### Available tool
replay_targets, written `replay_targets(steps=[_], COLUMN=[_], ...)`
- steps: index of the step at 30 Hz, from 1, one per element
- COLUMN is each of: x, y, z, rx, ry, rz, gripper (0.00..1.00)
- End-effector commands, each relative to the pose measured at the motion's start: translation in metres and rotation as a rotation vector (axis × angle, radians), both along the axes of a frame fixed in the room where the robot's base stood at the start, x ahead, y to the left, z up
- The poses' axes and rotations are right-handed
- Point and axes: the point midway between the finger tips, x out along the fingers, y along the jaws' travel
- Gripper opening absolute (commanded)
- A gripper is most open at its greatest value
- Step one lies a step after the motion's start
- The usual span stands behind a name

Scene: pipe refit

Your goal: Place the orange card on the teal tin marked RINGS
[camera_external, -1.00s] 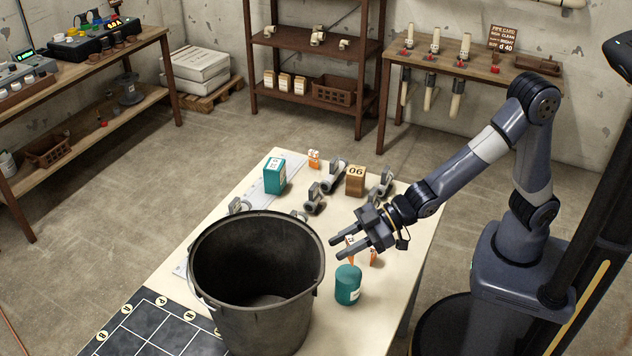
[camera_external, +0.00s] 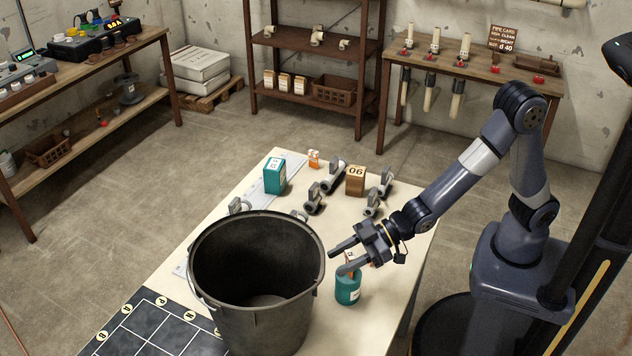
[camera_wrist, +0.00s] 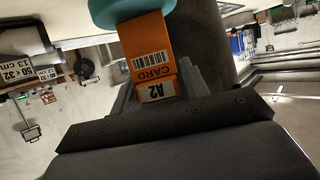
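The orange card (camera_wrist: 150,55), printed with a barcode, "CARD" and "A2", sits between the fingers of my gripper (camera_wrist: 158,92) in the wrist view. My gripper (camera_external: 340,257) appears closed on it, with the fingers apart by about the card's width. In the external view only a small part of the card (camera_external: 350,257) shows between the fingers. The teal round tin (camera_external: 348,288) stands upright on the table directly under the gripper; its label is too small to read. Its teal rim (camera_wrist: 125,12) shows at the card's far end. I cannot tell whether card and tin touch.
A large black bucket (camera_external: 215,300) stands close left of the tin. Behind are a teal box (camera_external: 275,176), a brown block marked 06 (camera_external: 355,181), several grey pipe fittings (camera_external: 333,176) and a small orange item (camera_external: 314,158). The pale table (camera_external: 400,270) is clear to the tin's right.

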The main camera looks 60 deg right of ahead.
Motion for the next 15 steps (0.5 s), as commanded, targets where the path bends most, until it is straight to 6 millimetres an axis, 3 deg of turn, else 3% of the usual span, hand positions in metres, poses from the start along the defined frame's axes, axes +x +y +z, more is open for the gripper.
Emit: replay_targets(steps=[4, 15], x=[0.0000, -0.0011], y=[0.0000, -0.0011], z=[0.0001, 0.0055], rx=[0.000, 0.000], ry=[0.000, 0.000], rz=[0.000, 0.000], gripper=[0.54, 0.54])
